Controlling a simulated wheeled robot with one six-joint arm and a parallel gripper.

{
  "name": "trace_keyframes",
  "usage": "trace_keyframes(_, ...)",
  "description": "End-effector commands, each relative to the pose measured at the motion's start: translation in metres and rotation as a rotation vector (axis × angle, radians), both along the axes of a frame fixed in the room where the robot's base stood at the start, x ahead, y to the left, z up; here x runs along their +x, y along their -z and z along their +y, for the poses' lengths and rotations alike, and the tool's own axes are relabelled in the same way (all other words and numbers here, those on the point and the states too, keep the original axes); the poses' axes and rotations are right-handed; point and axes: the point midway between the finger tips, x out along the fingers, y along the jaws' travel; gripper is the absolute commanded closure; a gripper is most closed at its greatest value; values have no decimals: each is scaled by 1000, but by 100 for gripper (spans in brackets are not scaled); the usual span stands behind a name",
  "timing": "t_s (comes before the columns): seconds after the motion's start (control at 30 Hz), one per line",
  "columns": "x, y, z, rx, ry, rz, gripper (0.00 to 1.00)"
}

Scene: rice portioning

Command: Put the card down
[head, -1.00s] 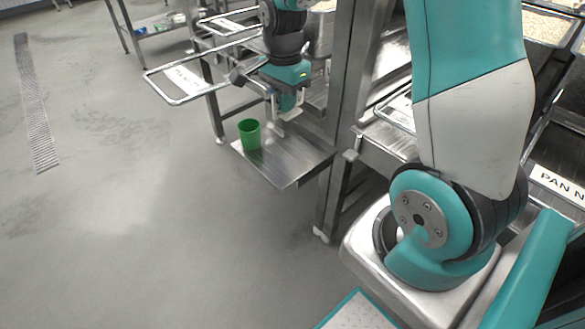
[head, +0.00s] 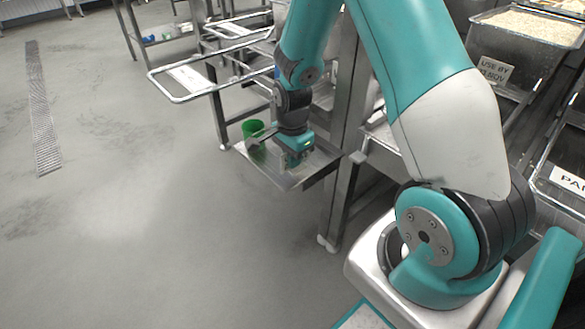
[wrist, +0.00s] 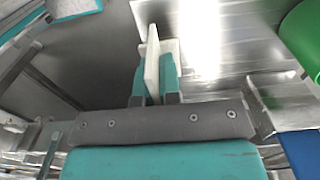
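My gripper (head: 291,163) is low over the small steel shelf (head: 320,160) in the head view, right of the green cup (head: 253,129). In the wrist view, the two teal fingers (wrist: 153,82) are closed on a thin white card (wrist: 152,55), which stands out past the fingertips and is seen nearly edge-on. The shelf also shows in the wrist view (wrist: 235,30), beside and beyond the card. The cup's side shows at the upper right there (wrist: 303,40). In the head view my wrist hides the card; I cannot tell whether it touches the shelf.
A wire rack frame (head: 185,82) with a white label juts out behind the shelf. A steel post (head: 340,130) stands right of the shelf. Food pans with rice (head: 530,27) are at the far right. The grey floor (head: 150,230) is open to the left.

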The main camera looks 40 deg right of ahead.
Motion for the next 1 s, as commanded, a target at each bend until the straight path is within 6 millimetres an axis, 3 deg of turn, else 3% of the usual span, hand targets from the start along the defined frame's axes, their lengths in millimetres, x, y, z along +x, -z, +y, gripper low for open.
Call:
trace_keyframes(0.17,0,29,0,1,0,2,100)
trace_keyframes(0.53,0,34,0,0,0,1,100)
trace_keyframes(0.6,0,33,0,0,0,1,82)
trace_keyframes(0.67,0,33,0,0,0,1,70)
trace_keyframes(1.0,0,26,0,0,0,-1,70)
